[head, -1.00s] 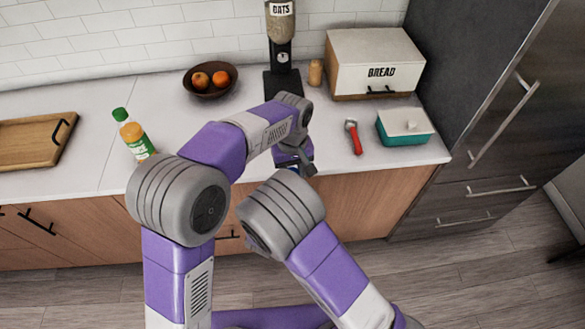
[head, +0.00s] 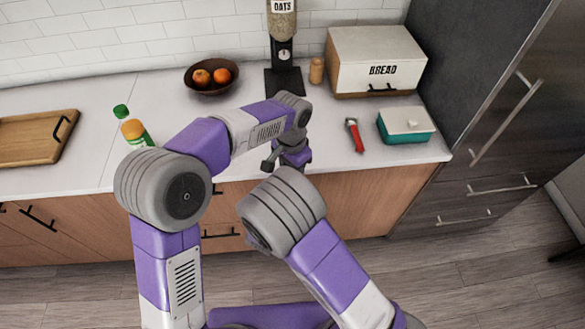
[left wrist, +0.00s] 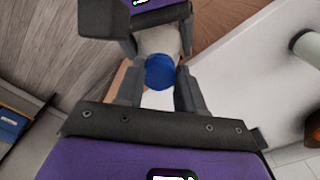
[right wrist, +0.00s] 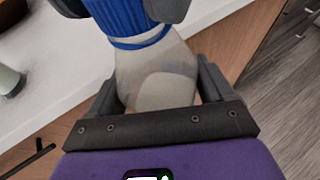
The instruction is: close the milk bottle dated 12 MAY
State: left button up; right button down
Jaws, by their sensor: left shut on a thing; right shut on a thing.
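A pale, translucent bottle (right wrist: 165,75) is between the fingers of my right gripper (right wrist: 160,90), which is shut on its body. A ribbed blue cap (right wrist: 125,15) is at the bottle's mouth, with a thin blue band just below it. My left gripper (left wrist: 160,88) is shut on the blue cap, which also shows in the left wrist view (left wrist: 160,72). In the head view, my left gripper (head: 288,155) is in front of the counter edge. My right gripper and the bottle are hidden there behind my arms. No date is readable.
The counter (head: 330,125) holds a fruit bowl (head: 210,77), an oats dispenser (head: 283,55), a bread box (head: 375,62), a red-handled tool (head: 355,135), a teal container (head: 405,125), a green-capped bottle (head: 130,125) and a wooden board (head: 35,138). Open floor lies before the cabinets.

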pick_arm(q)
jog(key=m, duration=1)
jog(key=shift+w, duration=0.2)
jog(key=m, duration=1.2)
jog(key=shift+w+d, duration=0.1)
jog(key=shift+w, duration=0.05)
jog(key=m, duration=0.4)
jog(key=shift+d+m, duration=0.1)
jog(key=shift+m, duration=0.2)
jog(key=m, duration=0.4)
jog(key=shift+d, duration=0.1)
jog(key=m, duration=0.3)
jog(key=shift+f+m, duration=0.15)
jog(key=shift+m, duration=1.45)
jog(key=shift+d, duration=0.1)
